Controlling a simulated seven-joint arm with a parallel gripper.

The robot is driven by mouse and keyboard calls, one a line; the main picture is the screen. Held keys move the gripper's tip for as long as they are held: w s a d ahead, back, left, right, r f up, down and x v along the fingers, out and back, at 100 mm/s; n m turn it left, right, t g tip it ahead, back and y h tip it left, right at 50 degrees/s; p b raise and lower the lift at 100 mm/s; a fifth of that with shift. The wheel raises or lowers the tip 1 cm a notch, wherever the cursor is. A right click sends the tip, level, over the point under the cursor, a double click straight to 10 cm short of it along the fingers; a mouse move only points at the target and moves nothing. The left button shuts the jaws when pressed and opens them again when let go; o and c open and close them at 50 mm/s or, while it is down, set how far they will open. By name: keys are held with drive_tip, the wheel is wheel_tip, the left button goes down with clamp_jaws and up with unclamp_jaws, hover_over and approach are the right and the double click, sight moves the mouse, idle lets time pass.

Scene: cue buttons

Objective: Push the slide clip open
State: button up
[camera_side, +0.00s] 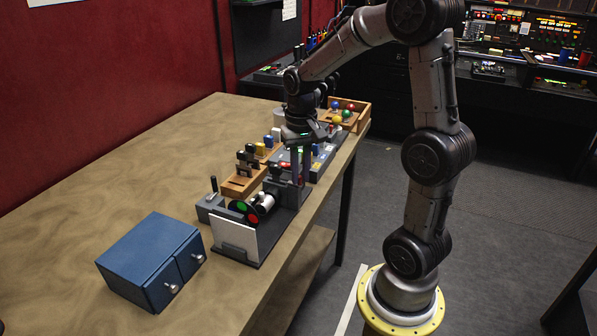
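My gripper (299,178) points straight down over the row of devices along the table's right edge. Its fingers come down close to a grey panel with small coloured parts, and at this size I cannot tell whether they touch it or how far apart they are. I cannot make out for sure which part is the slide clip. A dark grey device (283,214) with a white front plate, a red and a green disc and a small white cylinder stands just in front of the gripper. Part of the panel is hidden behind the fingers.
A blue two-drawer box (150,252) stands at the front left of the table (150,150). A wooden box with black pieces (241,184) sits left of the gripper. A wooden tray with coloured balls (358,118) is behind. The left of the table is clear.

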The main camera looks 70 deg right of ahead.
sight(301, 177)
drive_tip(key=o, duration=0.4)
drive_tip(key=shift+s, duration=0.15)
wheel_tip(301, 177, up, 14)
drive_tip(key=shift+f, duration=0.1)
idle(0.3)
drive_tip(key=s+a+r+n+t, duration=0.1)
drive_tip(key=s+a+r+n, duration=0.15)
drive_tip(key=a, duration=0.35)
drive_tip(key=s+a+f+n+t, duration=0.1)
drive_tip(key=s+a+f+n, duration=0.1)
drive_tip(key=s+a, duration=0.1)
drive_tip(key=s+a+f+n+t, duration=0.2)
drive_tip(key=s+a+f, duration=0.1)
drive_tip(key=s+a+f+n+t, duration=0.1)
drive_tip(key=s+a+f+n, duration=0.1)
drive_tip(key=s, duration=0.1)
drive_tip(key=shift+s+a+f+n+t, duration=0.15)
drive_tip(key=shift+a+f+n+t, duration=0.15)
drive_tip(key=shift+a+f, duration=0.1)
